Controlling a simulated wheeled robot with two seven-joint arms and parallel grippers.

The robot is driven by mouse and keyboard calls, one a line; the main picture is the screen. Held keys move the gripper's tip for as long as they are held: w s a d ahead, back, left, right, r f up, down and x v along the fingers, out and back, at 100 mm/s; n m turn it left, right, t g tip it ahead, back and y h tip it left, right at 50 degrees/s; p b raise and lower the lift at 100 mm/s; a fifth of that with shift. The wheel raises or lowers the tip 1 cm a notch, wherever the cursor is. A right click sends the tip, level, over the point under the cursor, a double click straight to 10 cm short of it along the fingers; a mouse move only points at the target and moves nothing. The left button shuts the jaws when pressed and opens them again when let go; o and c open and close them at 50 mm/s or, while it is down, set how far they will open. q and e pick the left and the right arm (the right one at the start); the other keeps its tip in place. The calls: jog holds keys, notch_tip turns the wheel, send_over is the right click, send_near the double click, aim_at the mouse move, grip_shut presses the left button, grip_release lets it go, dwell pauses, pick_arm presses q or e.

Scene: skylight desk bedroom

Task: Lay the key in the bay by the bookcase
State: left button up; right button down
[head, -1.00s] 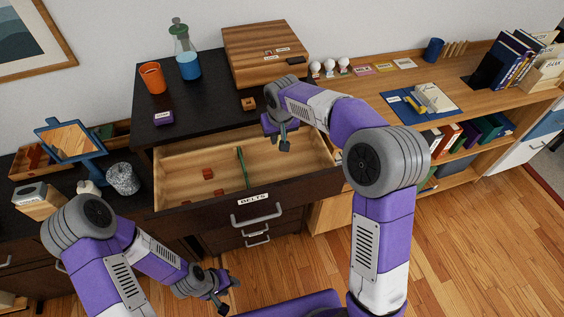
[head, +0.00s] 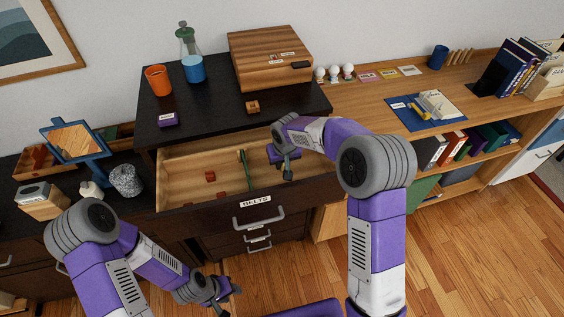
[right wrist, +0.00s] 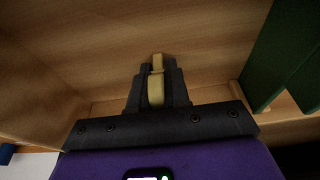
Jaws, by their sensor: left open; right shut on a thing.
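My right gripper (head: 288,171) is shut on the key and reaches down into the open drawer (head: 180,203) labelled BELTS, right of its green divider (head: 244,168), in the bay on the bookcase side. In the right wrist view the brass-yellow key (right wrist: 157,84) stands out between the fingers (right wrist: 157,92), with the drawer's wooden floor and walls around them. I cannot tell whether the key touches the wood. The green divider also shows at the right there (right wrist: 285,52). The key is not discernible in the head view. My left gripper (head: 226,294) is open and empty, low in front of the dresser.
Red blocks (head: 210,176) lie in the drawer's left bay. The low bookcase (head: 385,83) stands to the right.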

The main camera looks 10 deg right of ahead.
jog(key=shift+f, duration=0.1)
jog(key=c, duration=1.5)
grip_release()
jog(key=shift+f, duration=0.1)
jog(key=shift+c, duration=0.2)
jog(key=o, duration=0.4)
jog(key=shift+o, duration=0.2)
jog(key=shift+r, duration=0.2)
jog(key=p+v, duration=0.1)
jog(key=v, duration=1.1)
jog(key=shift+w+r, duration=0.1)
jog(key=shift+r, duration=0.05)
